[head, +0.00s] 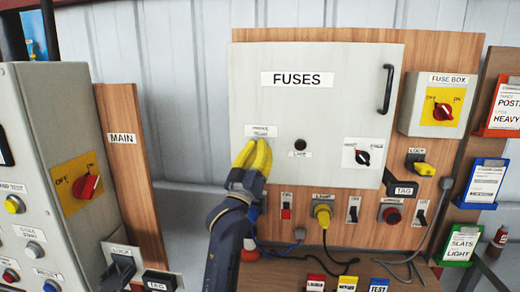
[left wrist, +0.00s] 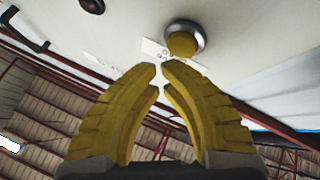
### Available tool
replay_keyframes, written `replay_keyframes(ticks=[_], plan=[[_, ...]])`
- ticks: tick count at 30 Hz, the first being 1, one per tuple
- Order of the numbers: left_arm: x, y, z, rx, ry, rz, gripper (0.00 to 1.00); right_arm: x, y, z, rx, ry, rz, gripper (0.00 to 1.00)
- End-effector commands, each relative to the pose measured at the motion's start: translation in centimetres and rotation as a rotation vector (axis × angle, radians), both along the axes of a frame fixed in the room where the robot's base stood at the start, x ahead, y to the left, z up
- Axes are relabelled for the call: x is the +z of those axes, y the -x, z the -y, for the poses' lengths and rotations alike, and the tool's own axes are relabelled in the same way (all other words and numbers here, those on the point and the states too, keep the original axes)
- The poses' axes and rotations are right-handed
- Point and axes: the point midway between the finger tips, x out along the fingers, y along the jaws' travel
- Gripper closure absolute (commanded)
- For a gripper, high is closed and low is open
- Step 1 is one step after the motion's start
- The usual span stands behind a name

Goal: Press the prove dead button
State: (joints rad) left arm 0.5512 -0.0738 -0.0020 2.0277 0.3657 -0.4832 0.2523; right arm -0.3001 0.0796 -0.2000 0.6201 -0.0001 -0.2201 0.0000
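A round yellow button (left wrist: 182,44) in a metal bezel shows in the left wrist view, with a small white label (left wrist: 155,50) beside it. In the head view a small label (head: 265,131), too blurred to read surely, sits on the grey FUSES panel (head: 300,105), just above my left gripper (head: 254,150). The button itself is hidden behind the yellow fingers there. In the left wrist view the left gripper's fingertips (left wrist: 159,68) come together with almost no gap and hold nothing. They are near the button but appear apart from it. My right gripper is not in view.
A dark lamp (head: 300,145) and a key switch (head: 362,156) sit right of the gripper. A black handle (head: 386,90) juts out at the panel's right. Switches line the board below, including a yellow-plugged socket (head: 323,214). A grey control cabinet (head: 60,150) stands left.

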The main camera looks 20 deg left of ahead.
Motion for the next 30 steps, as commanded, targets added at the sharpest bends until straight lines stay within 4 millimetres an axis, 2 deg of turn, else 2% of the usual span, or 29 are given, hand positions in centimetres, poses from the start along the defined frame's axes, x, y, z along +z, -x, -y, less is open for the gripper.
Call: replay_keyframes(ticks=[12,30], plan=[[0.02,-0.83,-0.12,0.001,-0.001,0.000,1.00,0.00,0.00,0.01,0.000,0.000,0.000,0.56],[0.01,-1.00,-0.13,0.000,0.000,0.000,1.00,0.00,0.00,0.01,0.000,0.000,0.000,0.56]])
